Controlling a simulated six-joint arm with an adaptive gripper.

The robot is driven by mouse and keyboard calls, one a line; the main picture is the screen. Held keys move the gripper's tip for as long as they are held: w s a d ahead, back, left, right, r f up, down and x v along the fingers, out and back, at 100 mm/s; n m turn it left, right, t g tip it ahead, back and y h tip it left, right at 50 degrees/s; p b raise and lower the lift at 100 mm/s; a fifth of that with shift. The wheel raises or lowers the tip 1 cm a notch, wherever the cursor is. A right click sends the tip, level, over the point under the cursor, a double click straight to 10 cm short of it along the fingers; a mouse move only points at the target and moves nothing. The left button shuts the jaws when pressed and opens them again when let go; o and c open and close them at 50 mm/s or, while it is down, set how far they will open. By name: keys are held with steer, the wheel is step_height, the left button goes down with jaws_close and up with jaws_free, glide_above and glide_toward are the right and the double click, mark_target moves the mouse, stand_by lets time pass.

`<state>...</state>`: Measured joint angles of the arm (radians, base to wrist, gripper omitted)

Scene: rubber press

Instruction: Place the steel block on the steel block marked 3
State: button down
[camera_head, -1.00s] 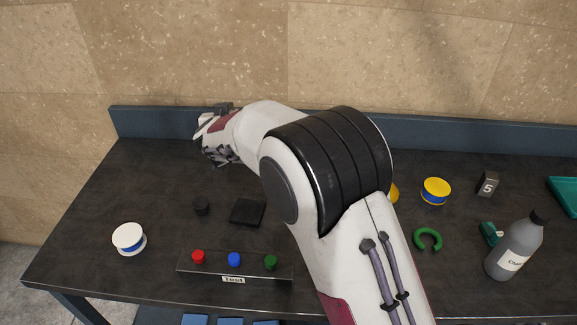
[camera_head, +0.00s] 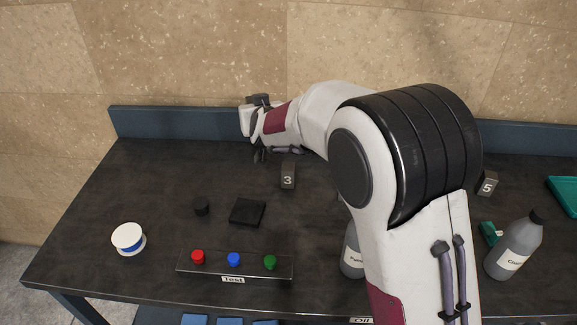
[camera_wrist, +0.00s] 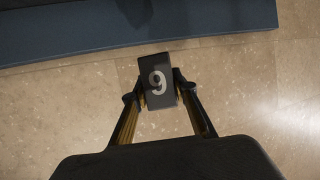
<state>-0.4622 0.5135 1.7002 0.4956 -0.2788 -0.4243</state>
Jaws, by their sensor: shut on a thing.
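A dark steel block marked 3 (camera_head: 288,176) stands upright on the table, left of my arm in the head view. My gripper (camera_wrist: 158,88) is shut on a dark steel block marked 9 (camera_wrist: 157,72), gripped between both fingertips in the wrist view. In the head view my gripper (camera_head: 262,153) is near the back of the table, behind and a little left of the block marked 3. The held block cannot be made out clearly there. Another steel block, marked 5 (camera_head: 488,184), stands at the right, partly beside my arm.
A button box (camera_head: 235,272) is in front. A white-and-blue spool (camera_head: 129,239) is at left; a grey bottle (camera_head: 514,248) is at right.

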steer(key=s+d+n+y, duration=0.1)
steer(key=s+d, duration=0.2)
steer(key=d, duration=0.6)
steer(key=shift+s+f, duration=0.35)
steer(key=shift+f, duration=0.1)
stand_by(0.4)
glide_above(288, 166)
steer(key=shift+f, duration=3.15)
steer(key=shift+f, duration=0.1)
steer(key=shift+f, duration=1.75)
steer(key=shift+f, duration=0.15)
